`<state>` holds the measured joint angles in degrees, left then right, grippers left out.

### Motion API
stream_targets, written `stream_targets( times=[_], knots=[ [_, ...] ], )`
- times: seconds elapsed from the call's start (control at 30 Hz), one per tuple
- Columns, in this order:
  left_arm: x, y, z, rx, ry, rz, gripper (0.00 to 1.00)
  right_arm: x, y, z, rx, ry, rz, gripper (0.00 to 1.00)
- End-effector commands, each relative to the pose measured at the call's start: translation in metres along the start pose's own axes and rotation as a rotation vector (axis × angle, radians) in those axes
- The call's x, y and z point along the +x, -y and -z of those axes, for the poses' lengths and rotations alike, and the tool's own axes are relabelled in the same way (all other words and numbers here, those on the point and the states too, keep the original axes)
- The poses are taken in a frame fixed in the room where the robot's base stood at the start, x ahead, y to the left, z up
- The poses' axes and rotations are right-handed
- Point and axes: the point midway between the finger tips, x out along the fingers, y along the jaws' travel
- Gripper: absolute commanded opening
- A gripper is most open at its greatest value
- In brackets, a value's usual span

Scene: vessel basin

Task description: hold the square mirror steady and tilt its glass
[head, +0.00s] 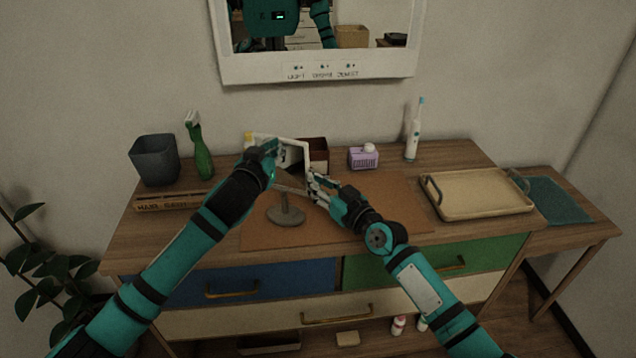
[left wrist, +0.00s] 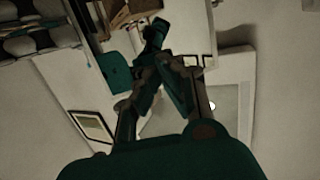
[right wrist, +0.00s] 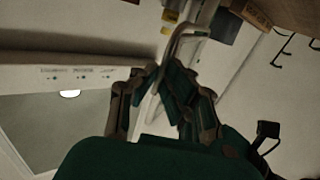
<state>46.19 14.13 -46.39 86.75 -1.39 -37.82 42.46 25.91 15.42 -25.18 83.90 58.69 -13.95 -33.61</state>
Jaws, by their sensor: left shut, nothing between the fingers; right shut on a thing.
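The square mirror (head: 294,181) stands upright on a round grey base (head: 286,215) on the brown mat, its pale frame partly hidden behind my arms. My left gripper (head: 272,147) is shut and empty in front of the upper part of the glass. My right gripper (head: 314,182) is shut on the mirror's right side, low on the frame. In the right wrist view the fingers (right wrist: 170,75) close around a pale curved edge of the mirror (right wrist: 178,42). In the left wrist view the shut fingers (left wrist: 165,62) show in front of a pale surface.
A dark red box (head: 318,150) stands close behind the mirror. A wall mirror (head: 318,68) hangs above.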

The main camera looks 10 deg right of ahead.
Motion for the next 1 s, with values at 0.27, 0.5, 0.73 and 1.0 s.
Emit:
stream_targets(
  times=[0.27, 0.5, 0.73, 1.0],
  knots=[
    [0.007, 0.001, -0.001, -0.001, 0.003, 0.002, 0.00, 0.000, 0.000, -0.003, -0.005, 0.005, 0.000, 0.00],
    [0.013, 0.002, 0.001, 0.000, 0.003, 0.003, 0.00, -0.001, 0.000, -0.002, -0.005, 0.005, 0.000, 0.00],
    [0.019, 0.001, 0.002, -0.001, 0.002, 0.003, 0.00, -0.001, 0.000, -0.003, -0.005, 0.005, 0.000, 0.00],
    [0.026, 0.001, 0.003, -0.001, 0.002, 0.003, 0.00, -0.001, 0.000, -0.003, -0.004, 0.005, 0.000, 0.00]
  ],
)
